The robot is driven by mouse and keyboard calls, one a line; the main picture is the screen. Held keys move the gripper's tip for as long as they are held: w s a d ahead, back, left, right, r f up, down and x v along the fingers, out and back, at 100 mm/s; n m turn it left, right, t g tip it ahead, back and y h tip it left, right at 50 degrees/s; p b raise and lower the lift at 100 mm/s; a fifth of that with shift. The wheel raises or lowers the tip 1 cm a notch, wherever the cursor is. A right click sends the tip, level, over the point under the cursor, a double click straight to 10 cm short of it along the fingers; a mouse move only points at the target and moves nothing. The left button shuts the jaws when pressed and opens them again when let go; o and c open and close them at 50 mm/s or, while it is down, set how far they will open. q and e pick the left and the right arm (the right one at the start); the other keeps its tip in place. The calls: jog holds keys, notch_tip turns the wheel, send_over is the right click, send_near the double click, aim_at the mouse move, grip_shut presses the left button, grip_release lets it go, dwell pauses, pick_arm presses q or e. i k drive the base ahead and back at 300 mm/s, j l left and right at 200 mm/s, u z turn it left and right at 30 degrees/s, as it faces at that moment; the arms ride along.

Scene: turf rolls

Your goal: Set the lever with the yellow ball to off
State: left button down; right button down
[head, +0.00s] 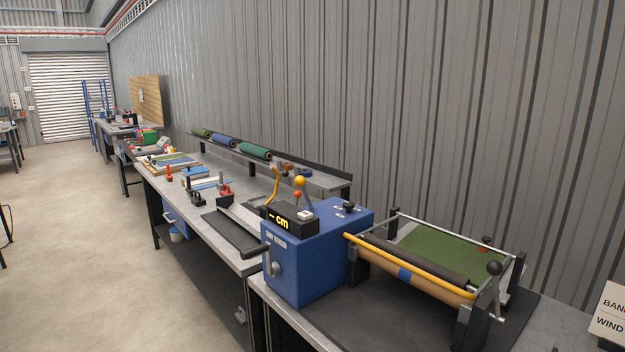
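In the head view a yellow ball (300,181) stands up above the top of a blue machine (318,262). It looks like the knob of a lever; its stem is small and partly lost behind the display box, so I cannot tell which way it is set. A smaller orange-red ball (297,195) shows just below it. Neither of my grippers is in view.
A roller frame (435,262) with green turf, a yellow bar and a black-knobbed crank (493,268) stands right of the machine. A long workbench (215,232) with tools runs away to the left. Rolled turf (255,152) lies on a rear shelf. Open floor (90,240) is at left.

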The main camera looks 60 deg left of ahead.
aim_at(299, 181)
jog(key=u, duration=2.05)
